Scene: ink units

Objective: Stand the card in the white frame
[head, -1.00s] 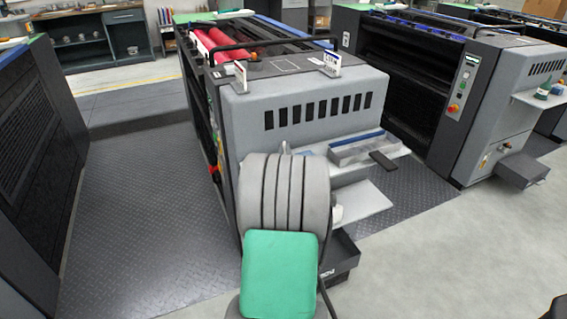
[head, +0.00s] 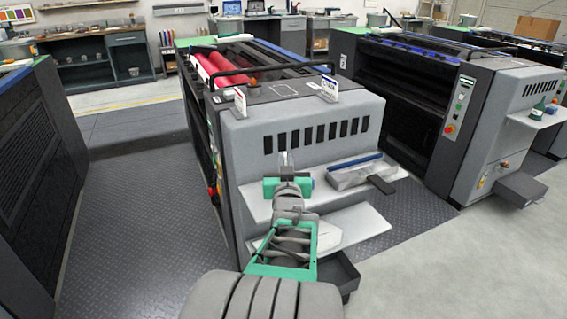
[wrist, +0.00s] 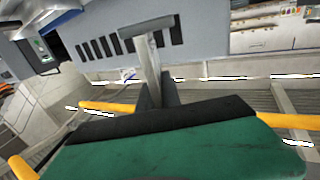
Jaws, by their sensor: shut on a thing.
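My gripper (head: 287,176) is in front of the near press, above its grey shelf. It is shut on a slim grey thing (head: 284,159) that points away from me. In the wrist view this grey thing (wrist: 152,58) looks T-shaped, rising from between the dark fingers (wrist: 157,94); I cannot tell whether it is the card. Two small white upright holders with printed faces stand on top of the press, one at the left (head: 240,102) and one at the right (head: 328,89). I cannot tell which is the white frame. My green wrist housing hides the lower wrist view.
The near press (head: 300,110) has an upper shelf with a blue-edged tray (head: 352,174) and a dark flat piece (head: 382,184). A lower pale shelf (head: 350,228) juts out. Another press (head: 480,120) stands at right. Patterned floor (head: 130,220) is clear at left.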

